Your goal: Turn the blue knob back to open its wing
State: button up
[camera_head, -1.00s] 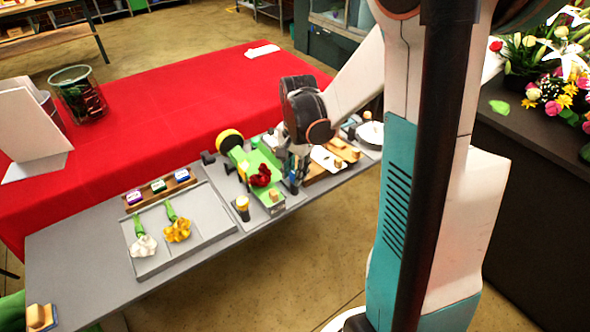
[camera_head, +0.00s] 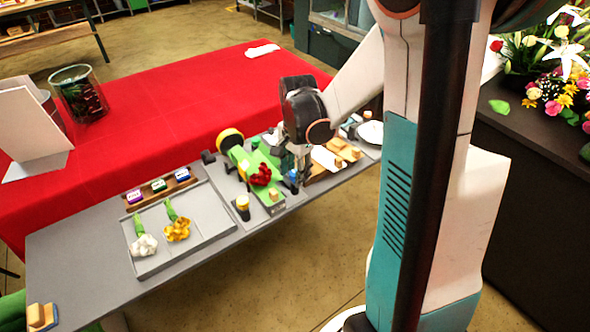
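The blue knob (camera_head: 293,176) stands at the right side of the green bouquet fixture (camera_head: 242,156) on the grey bench. It is small, and its turn angle cannot be read. A red flower (camera_head: 261,176) lies on the fixture. My gripper (camera_head: 301,168) points down just behind and to the right of the blue knob. Its fingers are small and partly hidden under the dark wrist, so I cannot tell whether they are open or touch the knob. The wing beside the knob is not clearly made out.
A yellow wheel (camera_head: 230,140) and a yellow-topped post (camera_head: 242,203) flank the fixture at left. A grey tray (camera_head: 200,244) holds a white and a yellow flower. A wooden board (camera_head: 318,172) and a white plate (camera_head: 370,132) lie right of my gripper. A red-covered table (camera_head: 170,120) stands behind.

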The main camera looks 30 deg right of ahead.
dwell(0.3)
notch_tip(320, 180, up, 12)
jog(key=shift+s, duration=0.25)
dwell(0.3)
dwell(0.4)
